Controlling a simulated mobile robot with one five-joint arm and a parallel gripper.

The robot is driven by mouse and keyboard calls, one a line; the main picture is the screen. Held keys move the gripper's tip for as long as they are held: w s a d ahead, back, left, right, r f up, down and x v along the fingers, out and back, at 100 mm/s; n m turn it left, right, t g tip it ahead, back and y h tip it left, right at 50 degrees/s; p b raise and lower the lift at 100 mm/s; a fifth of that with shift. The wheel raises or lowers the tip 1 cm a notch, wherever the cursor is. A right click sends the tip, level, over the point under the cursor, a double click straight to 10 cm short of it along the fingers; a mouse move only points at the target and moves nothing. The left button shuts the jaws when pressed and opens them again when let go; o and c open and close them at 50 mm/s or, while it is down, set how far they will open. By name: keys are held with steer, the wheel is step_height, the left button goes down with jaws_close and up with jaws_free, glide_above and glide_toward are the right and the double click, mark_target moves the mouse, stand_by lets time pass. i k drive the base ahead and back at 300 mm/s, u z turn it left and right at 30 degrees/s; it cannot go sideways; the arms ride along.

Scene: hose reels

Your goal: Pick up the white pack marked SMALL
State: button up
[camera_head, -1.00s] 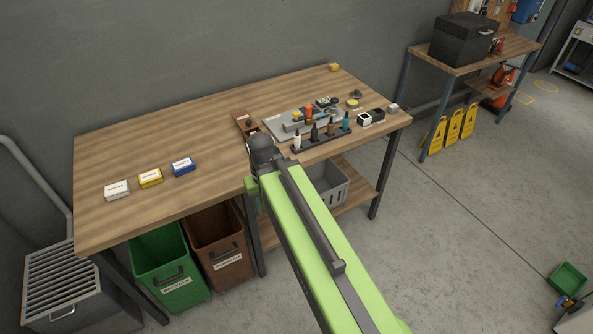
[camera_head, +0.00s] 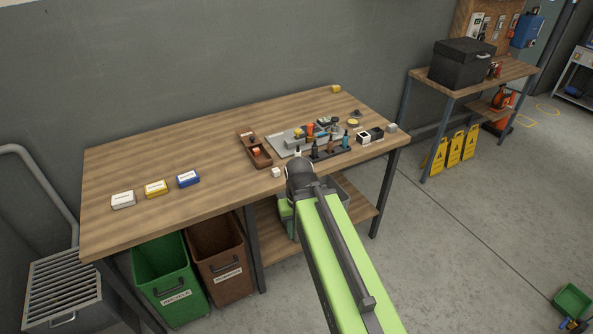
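A white pack (camera_head: 123,200) lies flat near the left front of the wooden table (camera_head: 185,139). Its label is too small to read. A yellow pack (camera_head: 156,188) and a blue pack (camera_head: 188,179) lie in a row to its right. My green arm reaches up from the bottom of the picture, and its dark joint is at the table's front edge, well right of the packs. My gripper itself is hidden behind the arm, so its fingers do not show.
A brown tray (camera_head: 266,160), a small white block (camera_head: 276,172), a bottle rack (camera_head: 328,153) and a grey tray (camera_head: 281,148) occupy the table's right half. A green bin (camera_head: 172,295) and a brown bin (camera_head: 231,287) stand below. Table space around the packs is clear.

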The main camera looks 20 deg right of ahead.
mark_target(275, 172)
steer(key=i, duration=0.5)
steer(key=u, duration=0.85)
steer(key=k, duration=0.1)
steer(key=u, duration=2.15)
steer(key=k, duration=0.6)
steer(key=z, duration=1.45)
steer(key=i, duration=0.9)
steer(key=u, duration=0.1)
